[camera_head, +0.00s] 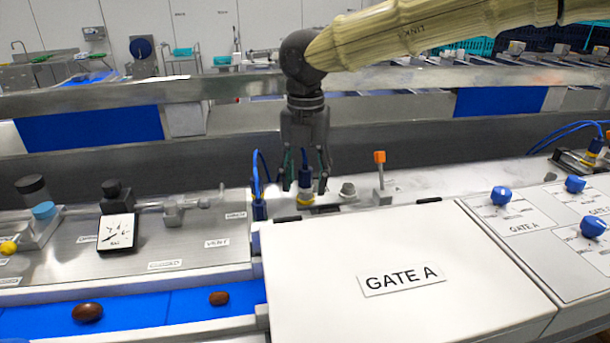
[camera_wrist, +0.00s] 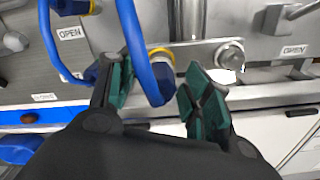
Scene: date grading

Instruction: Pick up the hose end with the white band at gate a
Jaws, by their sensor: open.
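My gripper (camera_head: 305,182) points down behind the gate A cover, with its fingers spread. A blue hose end (camera_head: 305,176) stands between the fingers, above a yellow ring (camera_head: 304,199). In the wrist view, the green-padded fingers of my gripper (camera_wrist: 158,90) are apart, with a blue hose (camera_wrist: 137,45) looping down between them. The yellow ring (camera_wrist: 161,54) shows behind this hose. A second blue hose end (camera_head: 259,207) stands just left of my gripper. I cannot clearly make out a white band on either hose end, and the fingers partly hide the nearer one.
The white GATE A cover (camera_head: 395,305) lies in front of my gripper. An orange-topped lever (camera_head: 380,172) and a metal knob (camera_head: 348,190) stand to its right. A panel with blue knobs (camera_head: 502,196) is farther right. Brown dates (camera_head: 87,312) lie on the blue belt at left.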

